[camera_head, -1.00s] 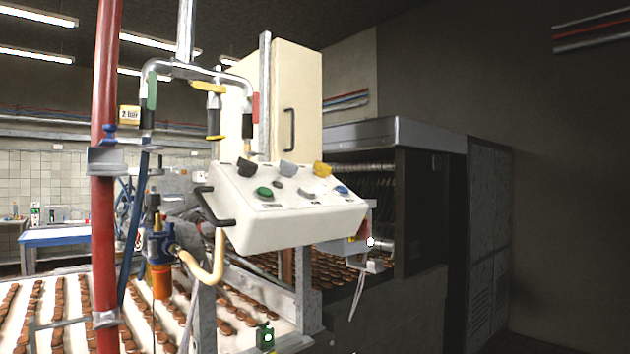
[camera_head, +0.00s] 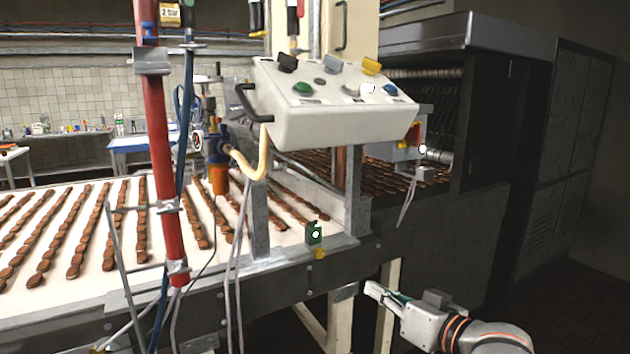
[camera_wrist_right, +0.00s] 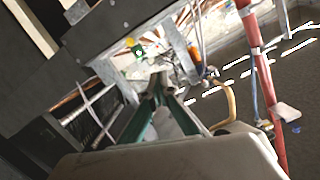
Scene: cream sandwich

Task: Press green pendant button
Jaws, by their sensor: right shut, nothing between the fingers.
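The white pendant control box (camera_head: 335,115) is at upper middle in the head view. Its sloped face carries a round green button (camera_head: 303,88) at the left, a white and a blue button at the right, and dark and yellow knobs behind. My right gripper (camera_head: 376,292) is low, below and apart from the box, pointing left and slightly up, in front of the conveyor frame. It is shut and empty; its green fingers meet in the right wrist view (camera_wrist_right: 160,88). I cannot make out the green button in the right wrist view. My left gripper is out of view.
A conveyor (camera_head: 95,290) with rows of brown biscuits fills the left. A red post (camera_head: 160,160) and hanging cables stand before it. A small green switch box (camera_head: 313,233) sits on the frame edge. A black handle (camera_head: 245,100) juts from the pendant's left side.

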